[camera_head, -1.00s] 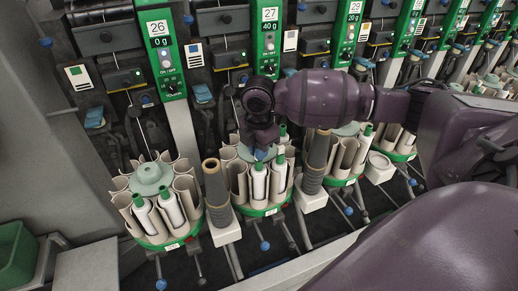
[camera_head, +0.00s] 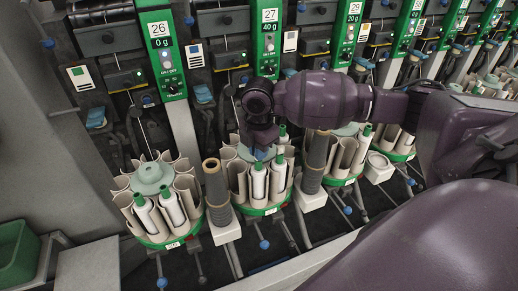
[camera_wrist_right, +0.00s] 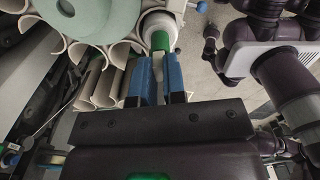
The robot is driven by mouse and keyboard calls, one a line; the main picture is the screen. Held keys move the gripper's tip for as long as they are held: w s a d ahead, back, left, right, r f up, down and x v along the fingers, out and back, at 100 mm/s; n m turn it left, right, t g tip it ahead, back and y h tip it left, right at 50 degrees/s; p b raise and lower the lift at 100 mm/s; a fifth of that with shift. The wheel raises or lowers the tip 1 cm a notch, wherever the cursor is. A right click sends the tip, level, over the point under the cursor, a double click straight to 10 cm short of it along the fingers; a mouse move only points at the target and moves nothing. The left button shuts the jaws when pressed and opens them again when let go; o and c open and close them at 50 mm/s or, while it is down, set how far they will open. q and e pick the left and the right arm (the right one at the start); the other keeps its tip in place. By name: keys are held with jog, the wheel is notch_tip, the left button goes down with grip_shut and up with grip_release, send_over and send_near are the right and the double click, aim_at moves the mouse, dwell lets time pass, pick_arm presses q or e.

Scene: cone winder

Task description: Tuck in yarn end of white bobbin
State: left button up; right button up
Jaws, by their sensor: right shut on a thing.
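A white bobbin (camera_head: 259,181) with a green top stands in a pocket of the round magazine below the unit marked 27. My right gripper (camera_head: 262,153) reaches down to its top from above. In the right wrist view, the blue fingers (camera_wrist_right: 160,70) are shut on the bobbin's green top (camera_wrist_right: 160,41), with the white body (camera_wrist_right: 157,22) beyond them. The yarn end is too small to make out. A second white bobbin (camera_head: 278,177) stands close on the right in the same magazine. My left gripper is not in view.
A neighbouring magazine below unit 26 holds white bobbins (camera_head: 172,208) around a pale green hub (camera_head: 150,177). Dark tube-topped posts (camera_head: 217,192) and (camera_head: 315,162) stand on either side of the middle magazine. A green bin (camera_head: 16,252) is at the lower left.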

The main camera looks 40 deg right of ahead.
jog(key=o, duration=1.2)
dwell(0.4)
